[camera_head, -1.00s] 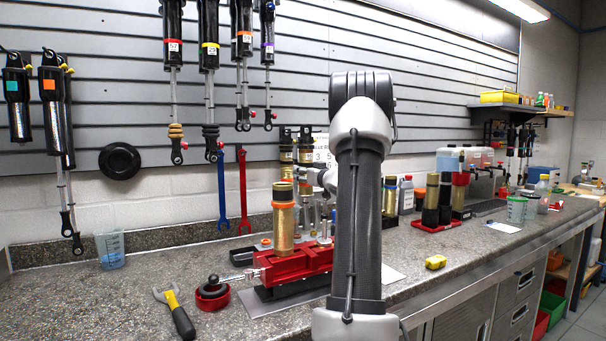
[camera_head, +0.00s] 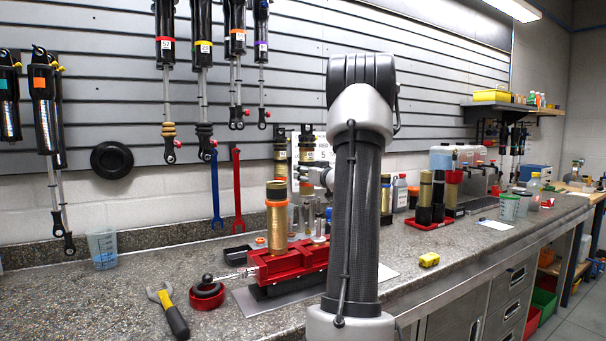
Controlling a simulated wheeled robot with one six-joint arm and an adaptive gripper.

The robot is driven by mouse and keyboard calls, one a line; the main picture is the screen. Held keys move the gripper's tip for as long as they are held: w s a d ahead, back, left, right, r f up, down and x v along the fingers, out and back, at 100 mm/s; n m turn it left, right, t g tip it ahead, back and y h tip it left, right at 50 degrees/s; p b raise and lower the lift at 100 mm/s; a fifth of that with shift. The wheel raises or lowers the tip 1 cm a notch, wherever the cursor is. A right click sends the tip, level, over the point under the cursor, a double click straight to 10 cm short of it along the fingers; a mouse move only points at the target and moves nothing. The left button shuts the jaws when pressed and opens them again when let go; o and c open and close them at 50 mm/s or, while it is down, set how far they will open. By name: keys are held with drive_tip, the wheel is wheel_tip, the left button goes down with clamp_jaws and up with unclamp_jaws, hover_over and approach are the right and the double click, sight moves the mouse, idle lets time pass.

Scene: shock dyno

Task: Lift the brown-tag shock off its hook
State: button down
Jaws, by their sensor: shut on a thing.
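My gripper (camera_head: 314,178) shows only in part behind my own arm, at the back of the bench. It is shut at a gold-bodied shock with a dark top (camera_head: 306,147), which I take as the brown-tag shock; its tag colour is too small to tell. The fingertips and the shock's lower end are not clear. A similar gold and black shock (camera_head: 280,150) is just left of it, in front of the slatted wall. Whether the held shock still touches its hook cannot be seen.
Several tagged shocks hang on the slatted wall (camera_head: 110,100) at left. A gold cylinder (camera_head: 277,222) stands in a red vise (camera_head: 292,262) in front of my gripper. Two wrenches, blue (camera_head: 216,190) and red (camera_head: 237,190), hang nearby.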

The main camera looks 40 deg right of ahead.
drive_tip(key=r+v, duration=0.1)
drive_tip(key=v, duration=0.8)
drive_tip(key=shift+r, duration=0.35)
